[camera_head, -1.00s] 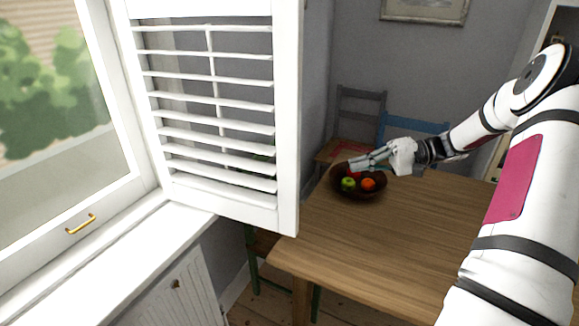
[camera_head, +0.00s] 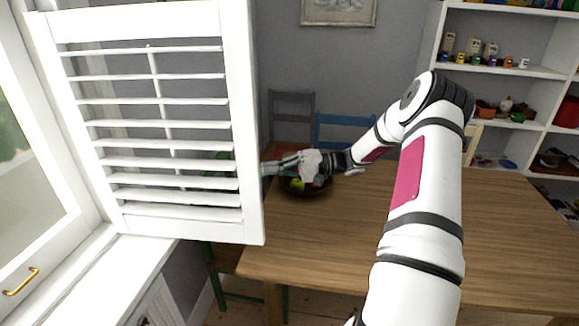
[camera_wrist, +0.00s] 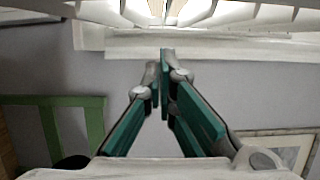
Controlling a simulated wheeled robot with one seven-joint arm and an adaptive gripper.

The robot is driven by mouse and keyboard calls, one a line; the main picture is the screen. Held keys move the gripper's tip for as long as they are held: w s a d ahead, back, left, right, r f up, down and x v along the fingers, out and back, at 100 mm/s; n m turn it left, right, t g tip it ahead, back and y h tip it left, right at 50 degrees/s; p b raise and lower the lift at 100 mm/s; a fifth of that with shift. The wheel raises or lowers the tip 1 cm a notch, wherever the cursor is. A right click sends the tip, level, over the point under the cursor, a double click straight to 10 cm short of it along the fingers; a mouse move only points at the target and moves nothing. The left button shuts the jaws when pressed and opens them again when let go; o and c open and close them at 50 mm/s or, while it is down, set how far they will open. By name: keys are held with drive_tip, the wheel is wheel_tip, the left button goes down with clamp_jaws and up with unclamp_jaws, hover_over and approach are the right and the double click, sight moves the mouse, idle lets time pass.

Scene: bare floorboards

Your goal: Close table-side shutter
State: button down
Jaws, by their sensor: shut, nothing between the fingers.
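The white louvred shutter (camera_head: 243,120) stands swung out from the window into the room, at the left of the head view. Its slats also show along the top of the wrist view (camera_wrist: 210,14). My gripper (camera_head: 268,168) is shut and empty. In the head view its fingertips are beside the shutter's free edge, on the table side; I cannot tell whether they touch. In the wrist view the fingers (camera_wrist: 163,62) point toward the white frame and slats.
A wooden table (camera_head: 350,235) lies below my arm, with a dark fruit bowl (camera_head: 312,190) under the gripper. A blue chair (camera_head: 345,127) and a grey chair (camera_head: 292,98) stand behind it. The white sill (camera_head: 75,275) is at lower left. Shelves (camera_head: 505,70) are at the right.

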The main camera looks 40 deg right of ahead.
drive_tip(key=shift+s+a+p, duration=0.3)
drive_tip(key=shift+s+a, duration=0.05)
drive_tip(key=shift+a, duration=0.35)
drive_tip(key=shift+s+a+p, duration=0.3)
drive_tip(key=shift+a, duration=0.45)
drive_tip(key=shift+s+a+p, duration=0.3)
drive_tip(key=shift+s+a, duration=0.05)
drive_tip(key=shift+a, duration=0.35)
